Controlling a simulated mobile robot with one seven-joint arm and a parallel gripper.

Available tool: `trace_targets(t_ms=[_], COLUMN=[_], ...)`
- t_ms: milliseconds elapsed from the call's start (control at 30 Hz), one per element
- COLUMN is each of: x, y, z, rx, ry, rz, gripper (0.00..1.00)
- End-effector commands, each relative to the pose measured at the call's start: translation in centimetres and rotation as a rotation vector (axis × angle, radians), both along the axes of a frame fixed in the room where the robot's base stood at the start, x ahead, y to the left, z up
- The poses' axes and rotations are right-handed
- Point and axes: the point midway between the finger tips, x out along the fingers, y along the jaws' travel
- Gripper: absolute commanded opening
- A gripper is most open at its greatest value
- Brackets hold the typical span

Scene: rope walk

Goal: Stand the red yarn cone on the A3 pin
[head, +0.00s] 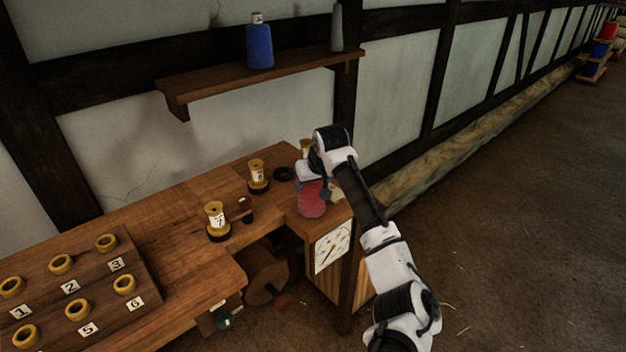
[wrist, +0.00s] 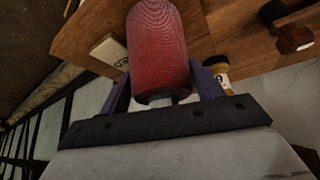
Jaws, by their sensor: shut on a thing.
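The red yarn cone (head: 311,200) is in my gripper (head: 308,180), over the right end of the wooden bench in the head view. In the wrist view the red cone (wrist: 158,50) fills the upper middle, and the fingers of my gripper (wrist: 158,88) close on it from both sides. I cannot tell whether the cone's base touches anything below. No pin labelled A3 can be made out in either view. A pale tag (wrist: 110,50) with unclear marks lies beside the cone in the wrist view.
Yellow spools stand on the bench, one labelled 7 (head: 217,221) and another behind it (head: 258,176). A numbered board (head: 90,270) with several yellow rings is at lower left. A shelf (head: 215,78) above holds a blue cone (head: 259,46) and a grey cone (head: 337,28).

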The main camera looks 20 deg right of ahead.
Motion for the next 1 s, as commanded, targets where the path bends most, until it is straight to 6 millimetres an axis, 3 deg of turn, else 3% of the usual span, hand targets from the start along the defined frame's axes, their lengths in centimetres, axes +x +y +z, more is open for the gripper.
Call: trace_targets(t_ms=[267, 300, 467, 833, 1000], x=[0.0, 0.0, 0.0, -0.1, -1.5], y=[0.1, 0.1, 0.0, 0.0, 0.0], z=[-0.2, -0.2, -0.2, 0.4, 2.7], rx=[0.001, 0.001, 0.001, -0.001, -0.002], ry=[-0.002, -0.001, -0.001, -0.003, -0.006], rz=[0.000, 0.000, 0.000, 0.001, 0.003], gripper=[0.37, 0.68, 0.87, 0.87, 0.87])
